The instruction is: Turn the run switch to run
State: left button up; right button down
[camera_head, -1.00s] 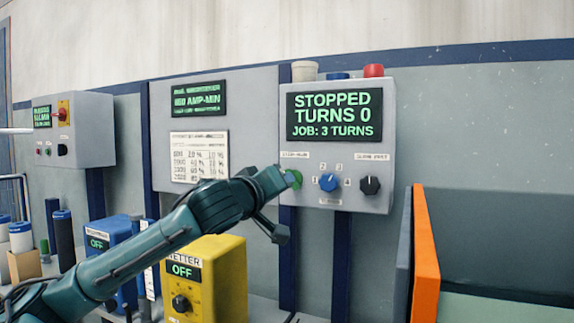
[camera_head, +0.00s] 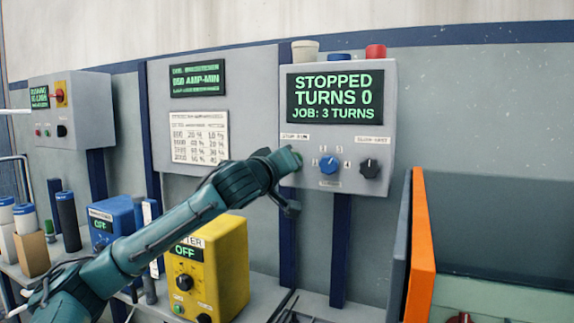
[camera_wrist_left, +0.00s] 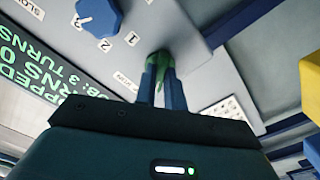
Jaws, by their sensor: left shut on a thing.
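The grey control box (camera_head: 365,180) hangs on the wall. Its display (camera_head: 335,96) reads STOPPED, TURNS 0, JOB: 3 TURNS. The green run switch (camera_head: 298,159) is at the box's lower left, under a STOP-RUN label, mostly hidden by my gripper in the head view. My left gripper (camera_head: 291,160) reaches it from the left. In the left wrist view, my left gripper's two fingers (camera_wrist_left: 156,80) are shut on the green run switch (camera_wrist_left: 161,60). The switch's exact angle is hidden by the fingers. My right gripper is in neither view.
A blue selector knob (camera_head: 328,163) and a black knob (camera_head: 370,167) sit right of the switch. A yellow box (camera_head: 225,262) showing OFF stands below my arm. An orange-edged panel (camera_head: 421,245) stands at the right. Cups stand atop the control box.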

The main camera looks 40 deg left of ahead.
pick_arm(q)
grip_shut()
